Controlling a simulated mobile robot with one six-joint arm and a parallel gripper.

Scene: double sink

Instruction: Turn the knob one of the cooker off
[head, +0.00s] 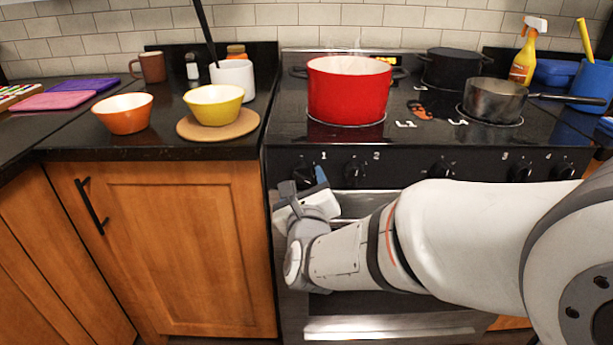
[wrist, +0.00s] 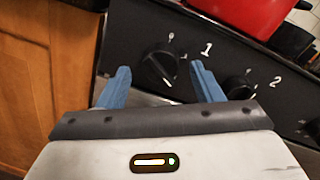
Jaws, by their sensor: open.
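Knob one (wrist: 160,66) is a black dial on the cooker's front panel, left of the printed "1". Its grip ridge looks slanted rather than upright. In the head view, knob one (head: 302,170) shows just above my gripper and is partly hidden. My gripper (wrist: 160,78) is open and empty, its two blue fingers pointing at the panel. In the wrist view, one fingertip appears on each side of knob one; I cannot tell whether either touches it. In the head view, my gripper (head: 318,182) is low in front of the panel's left end.
Knob two (wrist: 240,84) is close to the right finger. A red pot (head: 346,95) stands on the front-left burner. A grey saucepan (head: 493,100) and black pot (head: 452,68) stand further right. A wooden cabinet (head: 165,245) borders the cooker's left side.

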